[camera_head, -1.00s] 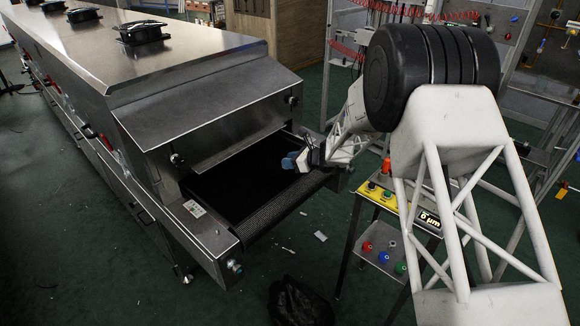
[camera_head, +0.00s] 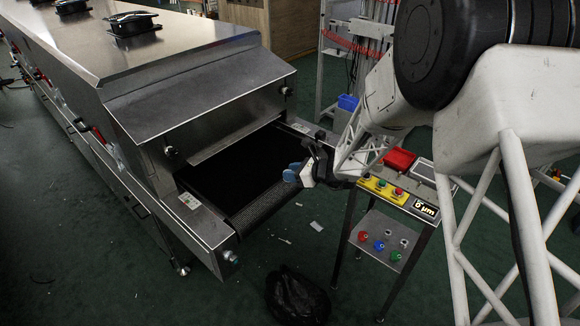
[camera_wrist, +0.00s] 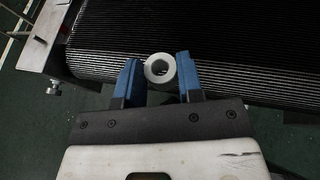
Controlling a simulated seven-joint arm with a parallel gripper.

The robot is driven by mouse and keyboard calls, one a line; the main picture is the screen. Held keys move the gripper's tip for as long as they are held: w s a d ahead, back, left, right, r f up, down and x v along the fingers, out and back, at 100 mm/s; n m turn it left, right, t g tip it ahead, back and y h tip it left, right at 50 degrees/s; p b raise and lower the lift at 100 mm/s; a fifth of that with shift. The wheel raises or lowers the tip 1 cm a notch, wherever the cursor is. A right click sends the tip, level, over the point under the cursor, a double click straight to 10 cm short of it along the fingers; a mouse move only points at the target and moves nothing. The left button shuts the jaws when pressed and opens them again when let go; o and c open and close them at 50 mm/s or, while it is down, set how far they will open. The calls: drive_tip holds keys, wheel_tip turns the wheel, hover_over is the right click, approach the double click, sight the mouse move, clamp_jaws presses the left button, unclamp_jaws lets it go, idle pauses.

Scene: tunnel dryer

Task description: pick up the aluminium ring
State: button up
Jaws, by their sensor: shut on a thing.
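The aluminium ring (camera_wrist: 159,68) is a small pale ring with a dark hole. In the wrist view it sits between the two blue fingertips of my gripper (camera_wrist: 160,72), which is shut on it. In the head view my gripper (camera_head: 293,173) is at the right front corner of the dryer's outlet. There the ring cannot be made out. In the wrist view the ring and fingertips overlap the front edge of the dark ribbed belt (camera_wrist: 215,40). I cannot tell the height above it.
The dryer's steel hood (camera_head: 200,100) rises behind the belt (camera_head: 228,187). To the right stands a table with a yellow button panel (camera_head: 383,189), a red tray (camera_head: 399,159) and a display (camera_head: 426,209). A black bag (camera_head: 297,297) lies on the green floor in front.

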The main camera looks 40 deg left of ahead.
drive_tip(key=shift+s+d+r, duration=0.1)
drive_tip(key=shift+s+d, duration=0.5)
drive_tip(key=shift+d, duration=0.25)
idle(1.3)
drive_tip(key=w+d+r, duration=0.2)
drive_tip(key=w, duration=0.6)
drive_tip(key=w+d+r, duration=0.2)
drive_tip(key=w, duration=0.5)
drive_tip(key=w+d+r, duration=0.2)
drive_tip(key=w+d, duration=0.1)
drive_tip(key=w, duration=0.5)
drive_tip(key=w+d+f, duration=0.1)
drive_tip(key=w+d, duration=1.4)
drive_tip(key=w, duration=0.1)
drive_tip(key=shift+w+d+f, duration=0.2)
drive_tip(key=shift+w+d, duration=0.05)
drive_tip(key=shift+w, duration=0.05)
